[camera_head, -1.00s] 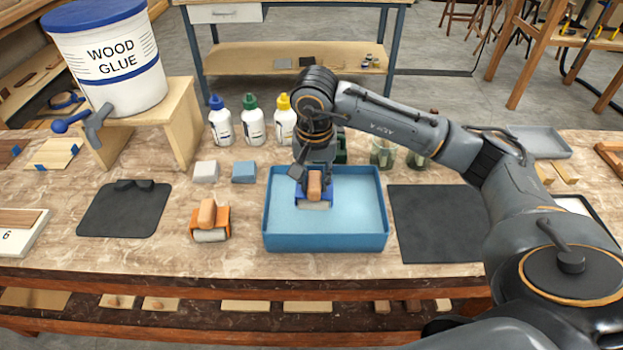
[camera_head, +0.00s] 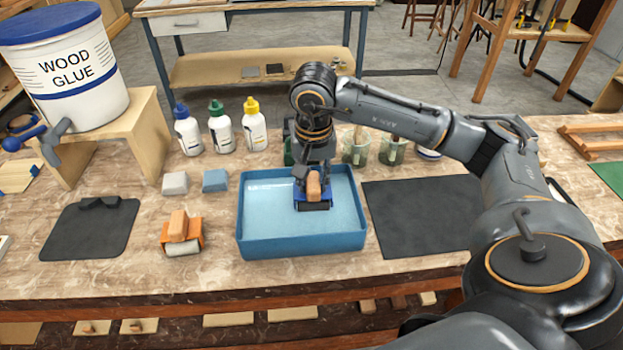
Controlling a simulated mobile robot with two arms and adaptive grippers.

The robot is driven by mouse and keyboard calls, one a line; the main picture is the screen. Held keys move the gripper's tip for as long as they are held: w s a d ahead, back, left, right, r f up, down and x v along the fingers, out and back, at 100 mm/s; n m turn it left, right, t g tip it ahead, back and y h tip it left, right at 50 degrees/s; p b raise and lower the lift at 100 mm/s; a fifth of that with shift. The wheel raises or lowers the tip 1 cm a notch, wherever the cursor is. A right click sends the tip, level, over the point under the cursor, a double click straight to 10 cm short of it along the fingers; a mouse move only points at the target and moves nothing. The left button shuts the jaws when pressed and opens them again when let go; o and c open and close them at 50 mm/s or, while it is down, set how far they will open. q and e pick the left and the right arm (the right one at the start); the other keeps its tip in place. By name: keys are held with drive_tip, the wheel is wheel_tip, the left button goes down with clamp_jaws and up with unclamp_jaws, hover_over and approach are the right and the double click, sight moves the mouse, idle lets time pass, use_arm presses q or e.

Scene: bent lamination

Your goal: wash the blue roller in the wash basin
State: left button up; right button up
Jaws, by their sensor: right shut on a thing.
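The blue roller (camera_head: 313,196) has a blue frame and a wooden handle, and is over the right part of the blue wash basin (camera_head: 300,245). The basin holds pale blue water. My right gripper (camera_head: 312,178) points down into the basin and is shut on the roller's handle. The roller's underside is hidden, so I cannot tell how deep it sits in the water. My left gripper is not in view.
An orange roller (camera_head: 181,236) stands left of the basin. A grey sponge (camera_head: 175,183) and a blue sponge (camera_head: 215,180) lie behind it. Glue bottles (camera_head: 220,128) and jars (camera_head: 391,149) stand behind the basin. Dark mats (camera_head: 420,215) flank it.

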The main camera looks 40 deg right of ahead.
drive_tip(key=shift+w+a+r+p, duration=0.25)
drive_tip(key=shift+a+r+p, duration=0.2)
drive_tip(key=shift+r+p, duration=0.45)
drive_tip(key=shift+w+a+r+p, duration=0.3)
drive_tip(key=shift+a+r+p, duration=0.15)
drive_tip(key=shift+r, duration=0.75)
drive_tip(key=shift+w+a+r+p, duration=0.25)
drive_tip(key=shift+a+r+p, duration=0.2)
drive_tip(key=shift+r+p, duration=0.45)
drive_tip(key=shift+r, duration=0.2)
wheel_tip(320, 180, up, 5)
drive_tip(key=p, duration=0.3)
hover_over(298, 191)
drive_tip(key=shift+s, duration=0.1)
